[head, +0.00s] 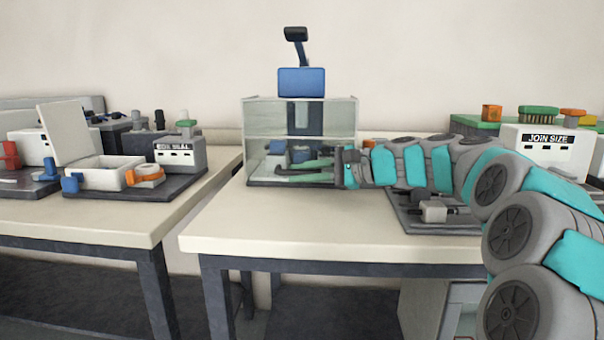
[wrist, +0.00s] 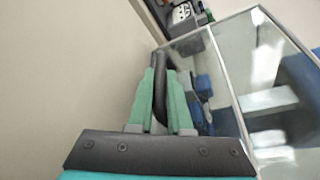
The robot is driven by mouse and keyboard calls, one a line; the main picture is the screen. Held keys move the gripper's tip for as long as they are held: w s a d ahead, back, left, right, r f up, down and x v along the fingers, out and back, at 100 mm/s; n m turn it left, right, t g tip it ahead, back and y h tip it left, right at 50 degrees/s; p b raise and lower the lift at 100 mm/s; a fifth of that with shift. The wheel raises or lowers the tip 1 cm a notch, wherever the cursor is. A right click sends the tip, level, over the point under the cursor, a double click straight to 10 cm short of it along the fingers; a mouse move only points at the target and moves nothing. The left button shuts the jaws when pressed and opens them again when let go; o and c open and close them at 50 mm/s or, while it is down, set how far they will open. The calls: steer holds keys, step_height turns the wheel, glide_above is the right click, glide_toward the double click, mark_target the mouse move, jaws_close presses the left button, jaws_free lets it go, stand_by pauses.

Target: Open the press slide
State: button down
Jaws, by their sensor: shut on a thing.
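The press (head: 302,82) stands at the back of the middle table. It has a clear-walled case (head: 342,118), a blue block on top and a black lever above that. My gripper (head: 283,173) reaches in from the right, its green fingers level across the lower front of the case. In the wrist view my gripper (wrist: 160,80) is shut on a dark bar-shaped handle (wrist: 160,95), which runs between the fingers. The case's clear wall and blue parts are to the right there. Whether this handle belongs to the slide, and how far the slide is open, I cannot tell.
A grey fixture plate (head: 405,212) lies right of the case, partly behind my arm. A station labelled JOIN SIZE (head: 545,142) stands at the right. The left table (head: 110,222) holds an open white box and an edge-seal unit. The middle table's front is clear.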

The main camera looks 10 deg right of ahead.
steer(key=shift+s, duration=0.1)
stand_by(0.3)
steer(key=s+a, duration=0.1)
steer(key=s, duration=0.4)
steer(key=s+a+p, duration=0.1)
steer(key=s+a, duration=0.1)
steer(key=s, duration=0.3)
steer(key=s+a+p, duration=0.1)
steer(key=s+a, duration=0.1)
steer(key=s, duration=0.3)
steer(key=c, duration=0.8)
jaws_free()
steer(key=shift+d, duration=0.1)
steer(key=shift+c, duration=0.2)
steer(key=shift+d, duration=0.1)
steer(key=v, duration=0.7)
steer(key=shift+s+d, duration=0.15)
steer(key=shift+d, duration=0.1)
